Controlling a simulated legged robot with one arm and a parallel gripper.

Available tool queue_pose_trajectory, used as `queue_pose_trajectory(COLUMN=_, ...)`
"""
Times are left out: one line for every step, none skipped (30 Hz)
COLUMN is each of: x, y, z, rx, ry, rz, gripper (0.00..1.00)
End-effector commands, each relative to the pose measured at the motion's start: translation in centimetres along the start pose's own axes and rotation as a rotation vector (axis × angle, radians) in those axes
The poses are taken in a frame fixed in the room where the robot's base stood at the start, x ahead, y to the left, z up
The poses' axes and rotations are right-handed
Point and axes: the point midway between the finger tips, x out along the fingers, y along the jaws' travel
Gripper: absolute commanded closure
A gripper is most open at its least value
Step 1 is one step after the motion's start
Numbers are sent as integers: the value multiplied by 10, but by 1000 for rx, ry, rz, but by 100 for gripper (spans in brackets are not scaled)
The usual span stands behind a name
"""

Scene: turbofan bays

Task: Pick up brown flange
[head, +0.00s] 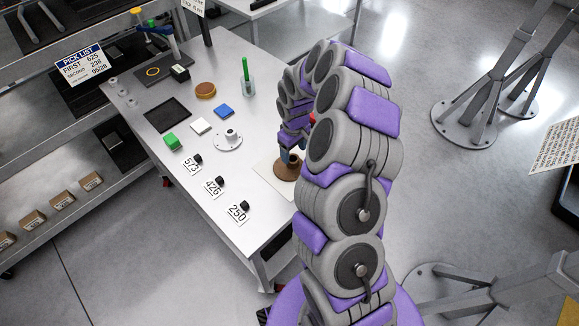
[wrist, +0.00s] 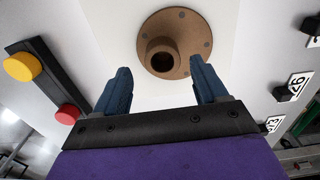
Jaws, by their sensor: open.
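The brown flange (wrist: 186,28) is a round disc with bolt holes and a raised hollow hub. In the wrist view it lies on a pale square sheet at the top middle, just beyond my fingertips. My gripper (wrist: 158,80) is open, with two blue fingers spread apart and nothing between them. In the head view the brown flange (head: 287,170) is at the right edge of the table, and my arm hides part of it. My gripper (head: 291,152) is close above it there, mostly hidden by the arm.
A light flange (head: 229,141) sits left of the brown one on the table (head: 225,188). Green, white and blue blocks and number cards with black knobs (head: 220,181) stand nearby. A black bar with a yellow button (wrist: 22,66) and a red button (wrist: 67,114) lies left in the wrist view.

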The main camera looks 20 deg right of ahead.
Motion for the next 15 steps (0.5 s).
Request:
queue_pose_trajectory(x=8, y=-2, z=0, rx=-1, ry=-2, rz=-2, gripper=28)
queue_pose_trajectory(x=12, y=-2, z=0, rx=-1, ry=-3, rz=-2, gripper=28)
queue_pose_trajectory(x=18, y=-3, z=0, rx=0, ry=-4, rz=-3, gripper=28)
queue_pose_trajectory(x=22, y=-4, z=-1, rx=1, ry=-4, rz=-4, gripper=28)
queue_pose_trajectory(x=27, y=-4, z=-1, rx=1, ry=-4, rz=-4, gripper=28)
queue_pose_trajectory(x=33, y=-4, z=-1, rx=1, ry=-5, rz=-3, gripper=28)
queue_pose_trajectory(x=36, y=-4, z=-1, rx=1, ry=-4, rz=-2, gripper=28)
queue_pose_trajectory(x=40, y=-4, z=-1, rx=1, ry=-4, rz=-2, gripper=28)
queue_pose_trajectory(x=43, y=-4, z=-1, rx=1, ry=-3, rz=-2, gripper=28)
queue_pose_trajectory(x=44, y=-4, z=-1, rx=1, ry=-2, rz=-1, gripper=28)
queue_pose_trajectory(x=46, y=-4, z=-1, rx=1, ry=-1, rz=-1, gripper=28)
queue_pose_trajectory(x=46, y=-4, z=-1, rx=1, ry=-1, rz=-1, gripper=28)
queue_pose_trajectory(x=46, y=-3, z=-1, rx=1, ry=0, rz=0, gripper=28)
queue_pose_trajectory(x=45, y=-3, z=-1, rx=1, ry=0, rz=0, gripper=28)
queue_pose_trajectory(x=45, y=-3, z=-1, rx=1, ry=0, rz=0, gripper=28)
